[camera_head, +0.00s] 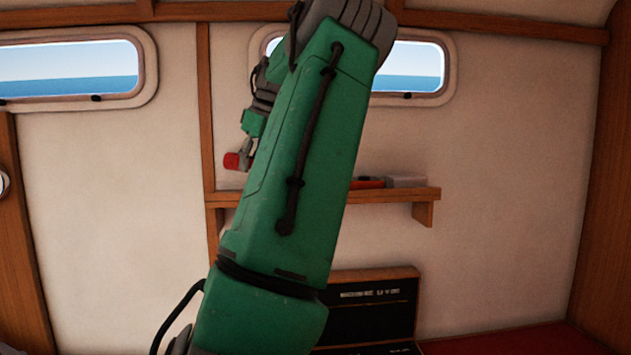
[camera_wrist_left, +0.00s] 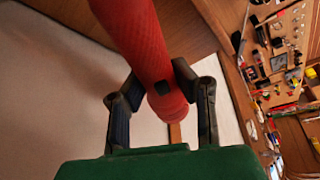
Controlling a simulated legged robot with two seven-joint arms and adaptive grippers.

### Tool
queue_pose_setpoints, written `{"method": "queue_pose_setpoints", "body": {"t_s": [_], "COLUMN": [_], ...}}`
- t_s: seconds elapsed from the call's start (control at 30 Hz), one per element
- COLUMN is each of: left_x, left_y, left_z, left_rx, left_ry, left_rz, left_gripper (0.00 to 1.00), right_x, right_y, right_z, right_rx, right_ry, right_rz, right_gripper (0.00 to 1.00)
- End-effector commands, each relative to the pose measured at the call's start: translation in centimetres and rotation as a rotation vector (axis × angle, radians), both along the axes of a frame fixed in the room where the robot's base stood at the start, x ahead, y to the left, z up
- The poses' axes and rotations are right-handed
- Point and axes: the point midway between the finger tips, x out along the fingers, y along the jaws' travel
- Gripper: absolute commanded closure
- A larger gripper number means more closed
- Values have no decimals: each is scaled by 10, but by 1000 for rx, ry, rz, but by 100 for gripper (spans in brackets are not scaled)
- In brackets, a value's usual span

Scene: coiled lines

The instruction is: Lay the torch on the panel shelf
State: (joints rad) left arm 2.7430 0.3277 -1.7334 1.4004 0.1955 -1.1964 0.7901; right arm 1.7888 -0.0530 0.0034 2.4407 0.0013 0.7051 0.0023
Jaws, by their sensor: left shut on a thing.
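The torch is a red cylinder (camera_wrist_left: 140,35) held between the fingers of my left gripper (camera_wrist_left: 150,88) in the left wrist view. In the head view, my left gripper (camera_head: 246,147) is small and partly behind my green arm, with the red torch end (camera_head: 234,161) showing at its tip. The gripper is shut on the torch, to the left of and above the wooden panel shelf (camera_head: 395,196). My arm hides the shelf's middle. My right gripper is not in view.
A small red item (camera_head: 368,182) and a grey box (camera_head: 406,181) lie on the shelf's right part. A black panel (camera_head: 372,305) is below it. Two windows are above. A pegboard with several tools (camera_wrist_left: 280,60) shows in the wrist view.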

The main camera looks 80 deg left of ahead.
Motion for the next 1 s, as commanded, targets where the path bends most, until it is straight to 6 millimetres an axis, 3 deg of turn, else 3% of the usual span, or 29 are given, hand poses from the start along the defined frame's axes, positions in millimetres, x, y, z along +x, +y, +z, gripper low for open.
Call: {"method": "queue_pose_setpoints", "body": {"t_s": [0.37, 0.63, 0.67, 0.7, 1.0], "left_x": [-1, 0, 0, 0, -2], "left_y": [-31, -25, -24, -22, -20], "left_z": [-27, -37, -39, -40, -40], "left_rx": [20, 8, 6, 6, 8], "left_ry": [1, 1, 0, 1, 0], "left_rz": [-2, -1, -1, 0, 2], "left_gripper": [100, 100, 68, 54, 54], "right_x": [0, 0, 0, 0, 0], "right_y": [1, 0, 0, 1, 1], "right_z": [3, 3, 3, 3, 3], "right_rx": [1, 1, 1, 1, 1], "right_ry": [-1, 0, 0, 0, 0], "right_rz": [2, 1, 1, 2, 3], "right_gripper": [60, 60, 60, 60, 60]}}
